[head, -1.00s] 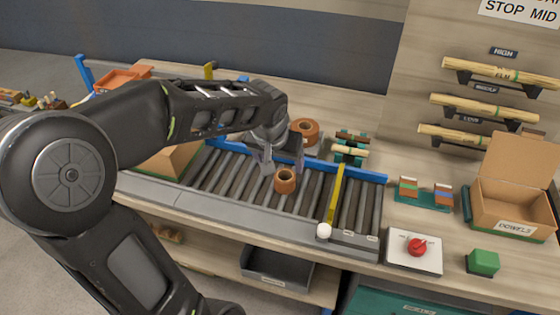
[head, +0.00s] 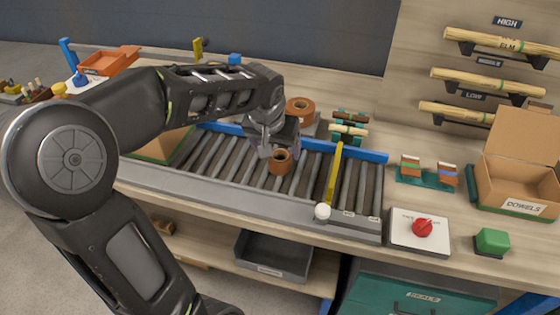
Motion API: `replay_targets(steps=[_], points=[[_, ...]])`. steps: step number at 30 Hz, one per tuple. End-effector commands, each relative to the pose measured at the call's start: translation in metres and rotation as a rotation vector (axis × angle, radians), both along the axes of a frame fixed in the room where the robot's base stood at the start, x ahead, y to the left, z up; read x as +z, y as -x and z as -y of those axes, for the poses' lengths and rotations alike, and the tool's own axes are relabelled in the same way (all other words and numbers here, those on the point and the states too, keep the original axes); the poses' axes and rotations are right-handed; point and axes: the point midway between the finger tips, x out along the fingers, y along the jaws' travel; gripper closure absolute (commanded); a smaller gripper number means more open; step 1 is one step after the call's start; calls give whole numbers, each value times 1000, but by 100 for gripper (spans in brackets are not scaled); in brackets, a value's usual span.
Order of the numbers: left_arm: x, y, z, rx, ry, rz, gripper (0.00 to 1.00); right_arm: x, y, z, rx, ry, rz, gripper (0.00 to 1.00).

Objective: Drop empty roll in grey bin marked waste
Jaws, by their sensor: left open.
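A small brown empty-looking roll (head: 280,162) with an open centre stands on the roller conveyor (head: 222,158). My left gripper (head: 277,150) is open, pointing down right at the roll. One finger shows at the roll's left side; the other is partly hidden, so I cannot tell whether the roll is fully between them. A grey bin (head: 273,258) sits on the shelf under the table, below the conveyor; the label on its front is too small to read. My right gripper is out of view.
A larger brown roll (head: 300,108) lies behind the conveyor. A yellow bar (head: 334,174) crosses the conveyor to the right. A red knob (head: 422,228), a green block (head: 492,241) and an open dowels box (head: 515,190) stand on the right. A teal drawer (head: 420,290) is below.

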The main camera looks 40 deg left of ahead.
Motion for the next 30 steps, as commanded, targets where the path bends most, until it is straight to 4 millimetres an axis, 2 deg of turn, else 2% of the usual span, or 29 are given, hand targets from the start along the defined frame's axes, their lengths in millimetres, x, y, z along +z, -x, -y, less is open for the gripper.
replay_targets(steps=[11,14,22,30], points=[[-5,-2,-1,0,0,0,23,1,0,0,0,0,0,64],[-12,-6,-2,0,0,-3,23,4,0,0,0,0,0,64],[-47,-21,-6,1,0,-2,23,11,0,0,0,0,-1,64],[-51,-23,-7,0,0,1,23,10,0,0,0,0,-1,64]])
